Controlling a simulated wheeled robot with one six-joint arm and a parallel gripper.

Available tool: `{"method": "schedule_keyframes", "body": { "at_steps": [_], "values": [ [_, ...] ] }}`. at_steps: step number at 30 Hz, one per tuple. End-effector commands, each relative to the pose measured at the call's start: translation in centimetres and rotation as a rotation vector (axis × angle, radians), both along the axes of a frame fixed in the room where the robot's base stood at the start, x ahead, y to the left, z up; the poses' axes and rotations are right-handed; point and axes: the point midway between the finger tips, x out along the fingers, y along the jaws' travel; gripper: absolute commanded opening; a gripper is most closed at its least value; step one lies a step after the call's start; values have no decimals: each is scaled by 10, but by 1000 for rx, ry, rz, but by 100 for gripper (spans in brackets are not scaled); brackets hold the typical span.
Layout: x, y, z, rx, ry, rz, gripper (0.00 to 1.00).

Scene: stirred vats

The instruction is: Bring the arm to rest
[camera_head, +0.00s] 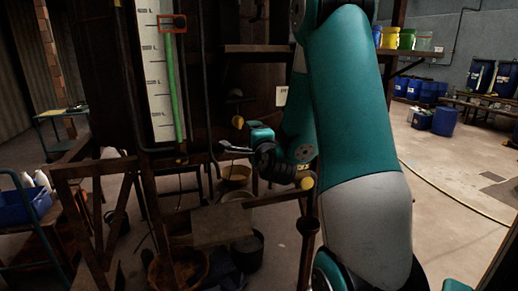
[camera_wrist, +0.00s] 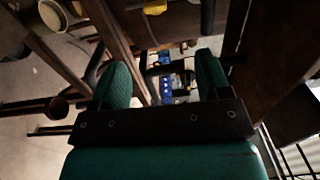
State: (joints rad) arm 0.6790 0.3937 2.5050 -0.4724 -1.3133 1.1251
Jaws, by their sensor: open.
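My gripper (camera_head: 226,148) is at the middle of the head view, on the end of my bent teal arm. It points left, in front of the dark vat structure. In the wrist view my gripper (camera_wrist: 162,78) shows two teal fingers set well apart, with nothing between them. It is open and empty. My large teal and grey arm link covers much of the right centre of the head view and hides what is behind it.
A level gauge (camera_head: 156,75) with a green column and red marker stands left of my gripper. A brown rail (camera_head: 262,199) runs close below it. Bowls and buckets sit lower down. Blue barrels (camera_head: 444,121) stand far right on open floor.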

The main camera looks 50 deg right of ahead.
Motion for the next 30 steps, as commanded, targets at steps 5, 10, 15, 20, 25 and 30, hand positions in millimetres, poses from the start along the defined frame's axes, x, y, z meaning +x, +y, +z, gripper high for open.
{"method": "schedule_keyframes", "body": {
  "at_steps": [5,10,15,20,25,30],
  "values": [
    [-4,2,-6,12,9,-10,70],
    [-1,7,-6,12,10,-2,70],
    [0,8,-6,12,9,1,70],
    [0,8,-5,10,9,1,70],
    [14,37,-3,-24,63,116,70],
    [39,146,-4,-180,262,510,70]
  ]
}}
